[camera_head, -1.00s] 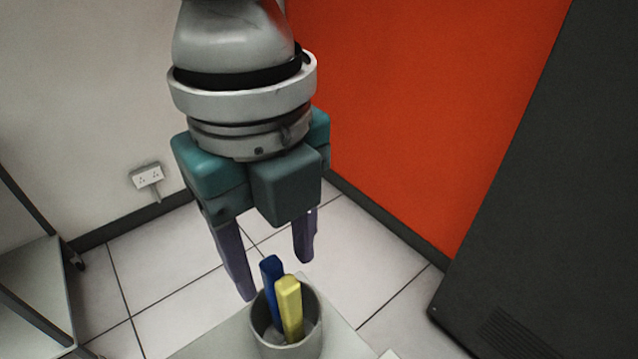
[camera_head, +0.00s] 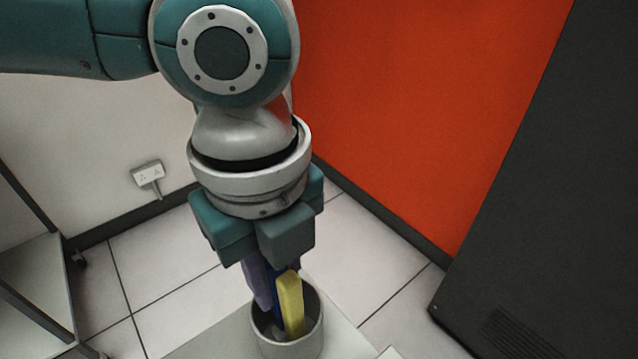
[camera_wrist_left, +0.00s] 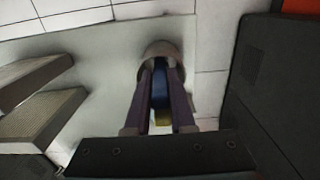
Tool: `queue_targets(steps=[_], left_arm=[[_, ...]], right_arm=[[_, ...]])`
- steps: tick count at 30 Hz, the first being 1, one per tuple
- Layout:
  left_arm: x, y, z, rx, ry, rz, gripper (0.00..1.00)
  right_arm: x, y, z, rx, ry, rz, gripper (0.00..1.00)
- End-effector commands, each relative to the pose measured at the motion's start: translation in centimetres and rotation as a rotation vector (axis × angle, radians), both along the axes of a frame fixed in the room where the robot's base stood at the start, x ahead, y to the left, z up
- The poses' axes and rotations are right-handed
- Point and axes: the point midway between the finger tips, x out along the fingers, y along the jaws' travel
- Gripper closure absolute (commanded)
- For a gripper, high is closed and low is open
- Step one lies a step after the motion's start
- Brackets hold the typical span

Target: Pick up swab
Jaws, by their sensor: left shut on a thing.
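A grey cup (camera_head: 291,348) stands on a pale surface at the bottom of the head view. A blue stick (camera_head: 277,303) and a yellow stick (camera_head: 291,306) stand in it. Neither looks plainly like a swab, so I cannot tell which one is meant. My left gripper (camera_head: 273,296) points down into the cup, shut on the blue stick. In the left wrist view the blue stick (camera_wrist_left: 160,91) lies between the two purple fingers, and the yellow stick (camera_wrist_left: 163,118) shows beside it. The lower fingertips are partly hidden by the cup. My right gripper is not in view.
The pale table top (camera_head: 222,338) around the cup is mostly bare. A shelf unit (camera_head: 32,290) stands at the left. A large dark cabinet (camera_head: 545,200) stands at the right, before an orange wall (camera_head: 420,110). Tiled floor lies between.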

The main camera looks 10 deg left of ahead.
Motion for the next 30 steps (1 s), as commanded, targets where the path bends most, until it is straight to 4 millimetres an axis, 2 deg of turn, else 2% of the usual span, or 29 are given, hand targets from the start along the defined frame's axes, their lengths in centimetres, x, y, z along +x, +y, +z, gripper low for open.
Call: queue_targets(steps=[3, 20, 26, 30], left_arm=[[0.0, 0.0, 0.0, 0.000, 0.000, 0.000, 1.00], [0.0, 0.0, 0.2, -0.001, -0.001, 0.000, 1.00], [0.1, 0.0, 1.9, -0.001, -0.002, 0.001, 1.00], [0.1, -0.1, 4.5, -0.003, -0.004, 0.000, 1.00]], right_arm=[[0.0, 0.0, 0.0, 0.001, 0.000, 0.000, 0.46], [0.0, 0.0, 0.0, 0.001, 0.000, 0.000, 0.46], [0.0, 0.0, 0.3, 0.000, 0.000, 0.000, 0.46], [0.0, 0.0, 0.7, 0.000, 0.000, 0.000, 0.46]])
